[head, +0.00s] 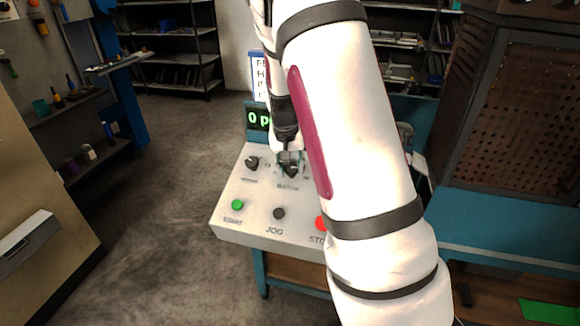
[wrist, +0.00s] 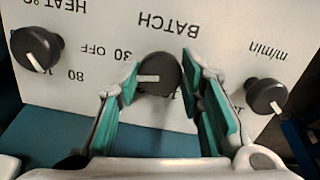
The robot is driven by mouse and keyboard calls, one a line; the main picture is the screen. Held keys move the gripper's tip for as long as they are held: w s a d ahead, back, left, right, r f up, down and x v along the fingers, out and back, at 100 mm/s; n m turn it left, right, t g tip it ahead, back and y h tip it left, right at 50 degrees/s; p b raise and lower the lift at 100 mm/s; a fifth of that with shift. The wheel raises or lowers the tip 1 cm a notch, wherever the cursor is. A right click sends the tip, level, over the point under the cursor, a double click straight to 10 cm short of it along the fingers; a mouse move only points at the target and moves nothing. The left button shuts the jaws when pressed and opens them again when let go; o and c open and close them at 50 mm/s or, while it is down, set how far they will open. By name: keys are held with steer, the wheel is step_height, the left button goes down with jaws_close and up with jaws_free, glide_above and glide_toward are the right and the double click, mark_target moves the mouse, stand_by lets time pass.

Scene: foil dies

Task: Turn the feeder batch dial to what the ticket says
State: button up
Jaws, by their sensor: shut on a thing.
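The batch dial (wrist: 160,75) is a dark round knob under the upside-down word BATCH in the wrist view. My gripper (wrist: 160,82) has its two teal-padded fingers on either side of it, shut on it. The dial's white mark points left in this view, with a printed 30 up and left of it; other scale marks are hidden by the fingers. In the head view my gripper (head: 290,163) is down at the panel (head: 255,190). A white ticket-like sheet with blue edging (head: 258,68) stands behind; my arm hides most of its text.
The heat dial (wrist: 36,49) and the m/min dial (wrist: 265,95) flank the batch dial. Green START (head: 237,205), dark JOG (head: 279,213) and red STOP (head: 321,223) buttons sit in front. A green display (head: 258,119) shows "0 p", partly covered. Floor at left is clear.

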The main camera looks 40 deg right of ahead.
steer(key=shift+m, duration=1.1)
steer(key=o, duration=1.2)
steer(key=shift+c, duration=0.2)
steer(key=v, duration=1.2)
steer(key=shift+d, duration=0.1)
